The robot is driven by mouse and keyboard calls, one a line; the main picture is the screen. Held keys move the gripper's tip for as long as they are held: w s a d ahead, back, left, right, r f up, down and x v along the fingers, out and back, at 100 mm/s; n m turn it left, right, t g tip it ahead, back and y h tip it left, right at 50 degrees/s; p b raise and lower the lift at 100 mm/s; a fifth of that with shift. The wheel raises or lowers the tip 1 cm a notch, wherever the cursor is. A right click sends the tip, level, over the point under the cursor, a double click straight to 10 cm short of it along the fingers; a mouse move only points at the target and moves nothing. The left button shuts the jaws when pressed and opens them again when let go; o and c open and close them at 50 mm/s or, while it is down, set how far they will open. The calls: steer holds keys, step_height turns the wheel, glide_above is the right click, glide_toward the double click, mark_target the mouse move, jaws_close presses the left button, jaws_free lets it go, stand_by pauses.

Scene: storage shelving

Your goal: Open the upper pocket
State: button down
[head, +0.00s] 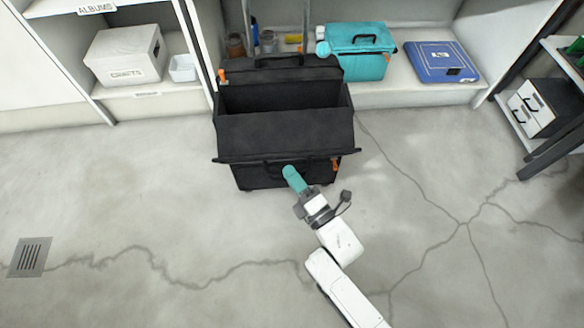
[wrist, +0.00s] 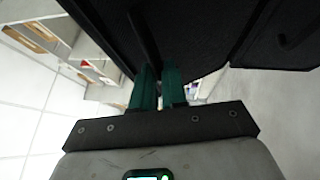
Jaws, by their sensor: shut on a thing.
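A large black bag (head: 285,135) stands on the floor against the shelving. Its top is open, showing a deep dark cavity (head: 280,97), and a wide front panel (head: 285,134) slopes outward toward me. A black handle (head: 268,166) sits below the panel's front edge. My gripper (head: 290,173), with teal fingers, is at this handle. In the wrist view, my gripper (wrist: 157,75) has its fingers close together around a thin dark bar (wrist: 145,38), which looks like the handle. The exact contact is partly hidden under the panel.
Orange clips show at the bag's upper left (head: 222,76) and lower right (head: 337,164). A teal bag (head: 357,62) and a blue case (head: 440,62) lie on the shelf behind. A white box (head: 125,55) is at left. The cracked floor around is clear, with a drain (head: 30,257).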

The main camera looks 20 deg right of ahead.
steer(key=shift+s+f, duration=0.15)
steer(key=shift+f, duration=0.4)
steer(key=shift+s+f, duration=0.15)
steer(key=shift+f, duration=0.4)
steer(key=c, duration=1.2)
jaws_free()
steer(key=shift+w, duration=0.15)
steer(key=shift+o, duration=0.2)
steer(key=shift+r, duration=0.2)
steer(key=p+v, duration=0.2)
steer(key=v, duration=0.9)
